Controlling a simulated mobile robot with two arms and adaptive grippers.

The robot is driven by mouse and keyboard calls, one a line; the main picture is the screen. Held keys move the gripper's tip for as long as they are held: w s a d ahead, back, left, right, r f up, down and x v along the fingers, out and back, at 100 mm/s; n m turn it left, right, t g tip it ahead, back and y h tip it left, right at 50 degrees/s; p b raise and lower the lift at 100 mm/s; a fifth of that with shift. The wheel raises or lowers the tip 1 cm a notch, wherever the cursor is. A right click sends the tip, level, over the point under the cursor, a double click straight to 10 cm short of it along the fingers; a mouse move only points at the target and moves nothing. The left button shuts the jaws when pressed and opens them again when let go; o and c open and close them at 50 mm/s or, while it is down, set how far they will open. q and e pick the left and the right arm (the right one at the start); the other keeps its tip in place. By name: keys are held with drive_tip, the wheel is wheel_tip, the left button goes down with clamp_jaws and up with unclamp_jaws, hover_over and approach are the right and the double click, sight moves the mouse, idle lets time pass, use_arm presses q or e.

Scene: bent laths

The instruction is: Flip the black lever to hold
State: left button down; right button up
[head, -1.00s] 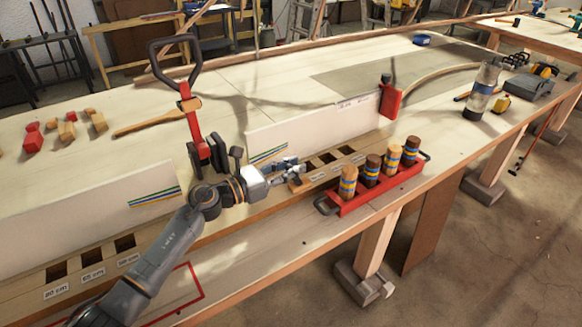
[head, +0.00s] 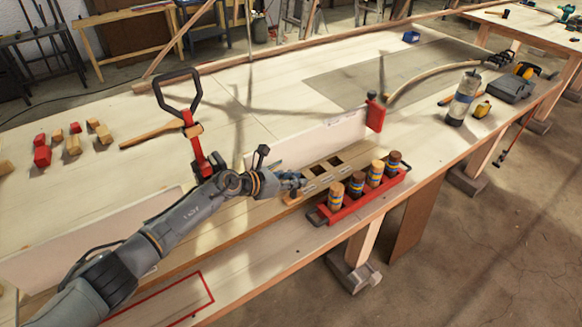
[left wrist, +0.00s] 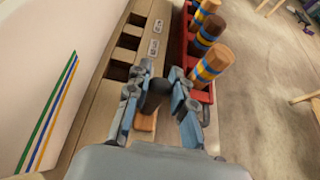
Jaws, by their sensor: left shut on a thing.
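My left gripper (head: 291,181) is low over the slotted wooden rail, left of the bare slots. In the left wrist view my left gripper (left wrist: 158,100) has its fingers shut on a dark, rounded piece, which looks like the black lever (left wrist: 155,90). A small orange-brown wooden block (left wrist: 145,122) lies just below it; the block also shows in the head view (head: 292,198). The lever is mostly hidden by the fingers, and no hold mark is readable. My right gripper is not in view.
A red tray (head: 362,199) with several striped wooden pegs stands close to the right of the gripper. A white board (head: 310,144) stands behind the rail. A red tool with a black loop handle (head: 177,90) rises behind my arm.

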use_arm(q)
drive_tip(key=shift+w+d+r+g+y+p, duration=0.15)
drive_tip(key=shift+w+d+g+y+p, duration=0.4)
drive_tip(key=shift+p, duration=0.7)
drive_tip(key=shift+s+f+y, duration=0.15)
drive_tip(key=shift+f+y, duration=0.05)
drive_tip(key=shift+y, duration=0.15)
drive_tip(key=c, duration=1.1)
unclamp_jaws()
drive_tip(key=shift+a, duration=0.1)
drive_tip(key=shift+s+a+r, duration=0.25)
drive_tip(key=shift+a+r, duration=0.1)
drive_tip(key=shift+a, duration=0.05)
drive_tip(key=v, duration=1)
drive_tip(key=shift+s+a+r, duration=0.2)
drive_tip(key=shift+s, duration=0.05)
